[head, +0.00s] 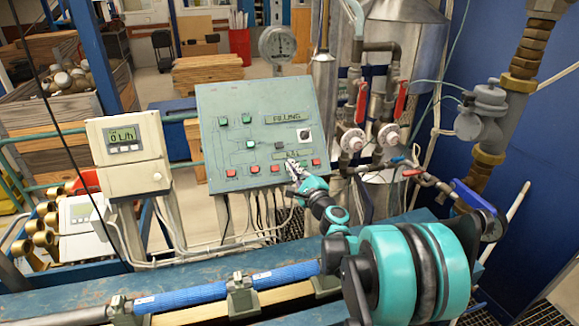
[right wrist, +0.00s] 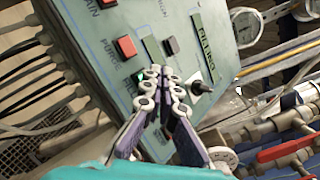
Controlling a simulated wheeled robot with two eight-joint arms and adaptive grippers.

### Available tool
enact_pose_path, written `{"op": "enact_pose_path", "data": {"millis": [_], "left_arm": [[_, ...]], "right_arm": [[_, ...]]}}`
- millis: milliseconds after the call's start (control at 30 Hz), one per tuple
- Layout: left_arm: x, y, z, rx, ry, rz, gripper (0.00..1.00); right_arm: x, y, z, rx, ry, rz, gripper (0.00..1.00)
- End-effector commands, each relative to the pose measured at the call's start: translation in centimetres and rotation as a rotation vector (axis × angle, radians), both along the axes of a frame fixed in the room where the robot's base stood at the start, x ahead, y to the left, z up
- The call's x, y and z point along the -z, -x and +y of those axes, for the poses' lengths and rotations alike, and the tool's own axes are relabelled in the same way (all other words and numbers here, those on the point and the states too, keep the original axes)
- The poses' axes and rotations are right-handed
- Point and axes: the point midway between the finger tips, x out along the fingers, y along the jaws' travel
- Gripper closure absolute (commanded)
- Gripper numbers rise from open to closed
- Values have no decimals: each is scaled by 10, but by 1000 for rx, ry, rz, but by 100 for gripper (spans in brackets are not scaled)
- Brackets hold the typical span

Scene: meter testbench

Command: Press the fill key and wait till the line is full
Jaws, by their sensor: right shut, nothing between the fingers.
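In the right wrist view my shut fingers (right wrist: 160,78) point at the panel. A green key (right wrist: 138,84) shows partly behind them, in the row with the red keys; I cannot tell whether the tips touch it. My left gripper is not in view.
A white flow meter (head: 125,139) left of the panel reads 0 L/h. Pipes with red-handled valves (head: 400,98) and a steel tank stand to the right. A blue pipe (head: 215,288) runs along the bench in front. A round dial gauge (head: 278,44) stands behind the panel.

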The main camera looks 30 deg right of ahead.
Motion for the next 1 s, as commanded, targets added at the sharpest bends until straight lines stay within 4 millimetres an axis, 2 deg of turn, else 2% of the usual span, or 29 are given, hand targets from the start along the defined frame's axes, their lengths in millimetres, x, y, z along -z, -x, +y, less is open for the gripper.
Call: {"op": "enact_pose_path", "data": {"millis": [167, 600, 1000], "left_arm": [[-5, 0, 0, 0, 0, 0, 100], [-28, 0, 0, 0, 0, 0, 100], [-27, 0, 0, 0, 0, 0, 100]], "right_arm": [[-6, 5, 1, 0, 0, 0, 100], [-34, 35, 8, 0, -1, 0, 100], [-33, 36, 9, 0, 0, 0, 100]]}}
